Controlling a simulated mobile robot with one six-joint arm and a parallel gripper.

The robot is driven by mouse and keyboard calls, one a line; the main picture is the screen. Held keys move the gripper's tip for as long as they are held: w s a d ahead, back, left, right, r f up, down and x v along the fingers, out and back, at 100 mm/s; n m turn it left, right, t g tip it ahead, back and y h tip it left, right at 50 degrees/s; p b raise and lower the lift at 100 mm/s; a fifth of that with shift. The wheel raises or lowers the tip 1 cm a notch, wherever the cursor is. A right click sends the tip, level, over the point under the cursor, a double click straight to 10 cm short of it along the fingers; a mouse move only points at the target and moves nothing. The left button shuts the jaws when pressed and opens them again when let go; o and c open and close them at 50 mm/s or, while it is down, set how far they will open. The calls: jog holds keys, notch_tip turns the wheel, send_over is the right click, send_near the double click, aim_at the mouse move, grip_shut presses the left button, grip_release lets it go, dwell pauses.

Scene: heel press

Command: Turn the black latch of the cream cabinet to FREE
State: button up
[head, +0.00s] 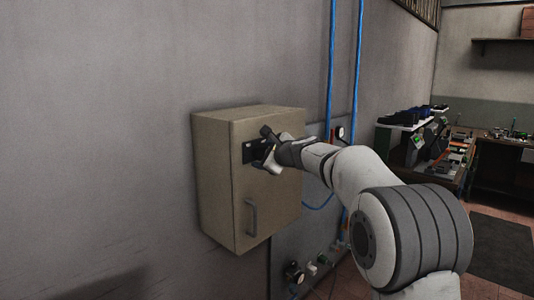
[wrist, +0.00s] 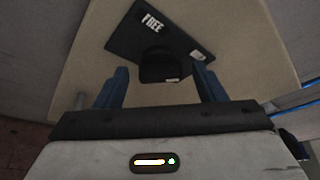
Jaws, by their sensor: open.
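The cream cabinet (head: 265,207) hangs on the grey wall, its door shut, with a grey handle (head: 252,217) low on the door. In the wrist view the cabinet door (wrist: 235,60) fills the background. A black plate (wrist: 125,38) on it carries a FREE label and a second label too small to read. The black latch (wrist: 160,66) stands out from the plate. My gripper (wrist: 161,82) is open, with one blue finger on each side of the latch and a gap visible on both sides. In the head view my gripper (head: 268,150) covers most of the plate (head: 249,152).
Blue hoses (head: 331,70) run down the wall just right of the cabinet, above a grey panel with fittings (head: 294,272). Cluttered workbenches (head: 440,150) stand at the far right. The wall left of the cabinet is bare.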

jog(key=shift+c, duration=0.4)
jog(key=c, duration=0.9)
jog(key=shift+d, duration=0.15)
jog(key=b, duration=0.2)
jog(key=shift+f+n+b, duration=0.3)
jog(key=shift+f+b, duration=0.05)
jog(key=shift+b, duration=0.05)
jog(key=shift+a+f+n+t+y+b, duration=0.1)
jog(key=shift+n+t+y+b, duration=0.65)
jog(key=shift+n+b, duration=3.1)
jog(key=shift+a+f+n+t+y+b, duration=0.1)
jog(key=shift+n+t+y+b, duration=0.8)
jog(key=shift+b, duration=5.2)
jog(key=shift+f+n+t+y+b, duration=0.2)
jog(key=shift+n+t+b, duration=0.65)
jog(key=shift+n+b, duration=3.3)
jog(key=shift+r+m+b, duration=0.15)
jog(key=shift+m+b, duration=0.35)
jog(key=shift+b, duration=0.4)
